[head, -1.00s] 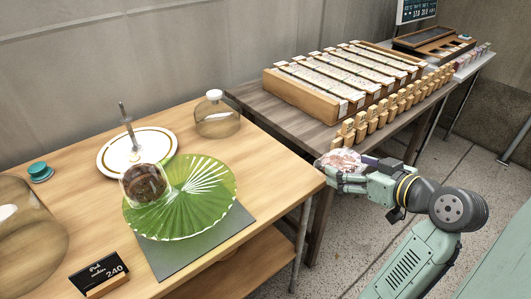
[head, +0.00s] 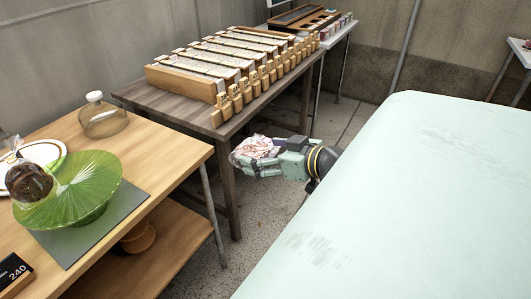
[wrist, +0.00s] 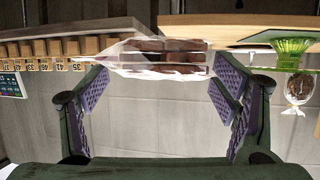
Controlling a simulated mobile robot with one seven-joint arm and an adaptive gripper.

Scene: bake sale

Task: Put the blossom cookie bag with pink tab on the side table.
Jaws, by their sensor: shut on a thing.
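My gripper (head: 262,163) is shut on a clear, pinkish bag (head: 253,148), held in the air over the floor in front of the dark wooden table. In the wrist view the bag (wrist: 165,56) lies between the fingers of my gripper (wrist: 158,78), with brown contents showing through the film. A pink tab cannot be made out, so I cannot confirm it is the blossom cookie bag. A small white-topped table (head: 523,52) is cut off at the far right edge; I cannot tell if it is the side table.
The dark wooden table (head: 140,97) carries a wooden rack (head: 180,80) and a row of wooden blocks. The light wooden table (head: 150,165) at left holds a green pleated stand (head: 85,190) with a bagged item (head: 30,182) and a glass jar (head: 105,120). Floor shows between.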

